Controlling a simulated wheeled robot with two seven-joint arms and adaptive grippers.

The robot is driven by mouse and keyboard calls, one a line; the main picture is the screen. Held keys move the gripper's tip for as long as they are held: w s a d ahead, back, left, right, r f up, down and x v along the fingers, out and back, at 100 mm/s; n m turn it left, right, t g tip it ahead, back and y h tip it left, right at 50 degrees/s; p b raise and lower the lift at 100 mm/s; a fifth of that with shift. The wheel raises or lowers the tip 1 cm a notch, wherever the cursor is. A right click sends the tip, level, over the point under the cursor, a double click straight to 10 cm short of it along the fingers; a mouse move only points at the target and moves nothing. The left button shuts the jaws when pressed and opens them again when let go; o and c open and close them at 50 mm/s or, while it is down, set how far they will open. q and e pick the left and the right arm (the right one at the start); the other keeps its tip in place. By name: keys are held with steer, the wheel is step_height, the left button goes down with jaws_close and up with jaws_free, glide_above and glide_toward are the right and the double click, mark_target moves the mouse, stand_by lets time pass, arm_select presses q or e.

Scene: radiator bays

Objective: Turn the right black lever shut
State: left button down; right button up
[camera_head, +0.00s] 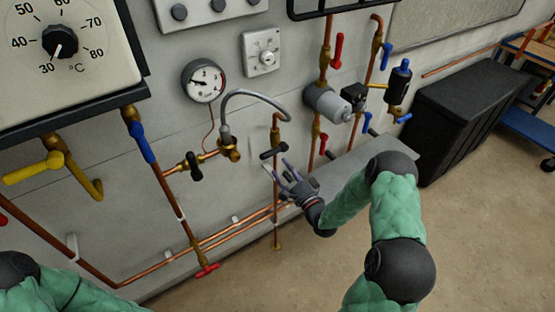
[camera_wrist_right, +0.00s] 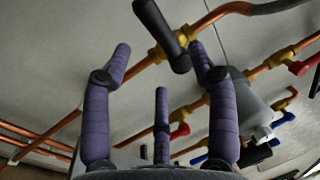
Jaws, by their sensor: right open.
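The right black lever (camera_head: 272,153) sits on a brass valve on an upright copper pipe, below a grey braided hose. In the right wrist view the lever (camera_wrist_right: 160,32) lies across the pipe, just beyond my fingertips. My right gripper (camera_head: 277,169) is just below and in front of the lever. Its purple fingers (camera_wrist_right: 160,62) are spread and empty, and I see no clear contact with the lever. Another black lever (camera_head: 195,167) is on the horizontal pipe to the left. My left arm shows at the lower left corner, but its gripper is out of view.
A dial gauge (camera_head: 204,82) hangs above. To the right are a grey cylinder (camera_head: 328,103), red levers (camera_head: 338,50) and blue levers (camera_head: 387,54) on nearby pipes. A black bin (camera_head: 465,120) stands further right. Low copper pipes (camera_head: 165,255) run along the wall; the floor in front is clear.

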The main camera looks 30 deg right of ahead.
steer(key=shift+v, duration=2)
steer(key=s+a+f+n+g+y, duration=0.1)
steer(key=s+a+f+n+g, duration=0.1)
steer(key=a+f+n+g, duration=0.45)
steer(key=s+a+f+n+g, duration=0.1)
steer(key=a+f+g, duration=0.3)
steer(key=a+f, duration=0.6)
steer(key=s+a+f+n+g, duration=0.3)
steer(key=s+a+f+g, duration=0.1)
steer(key=s, duration=0.5)
steer(key=s+a+f+n+g+y, duration=0.1)
steer(key=s+a+f+n+g, duration=0.3)
steer(key=s, duration=0.6)
steer(key=shift+a+g+y, duration=0.3)
steer(key=shift+g, duration=0.35)
steer(key=shift+s+f+n, duration=0.1)
steer(key=shift+s+n, duration=0.05)
steer(key=shift+n, duration=0.1)
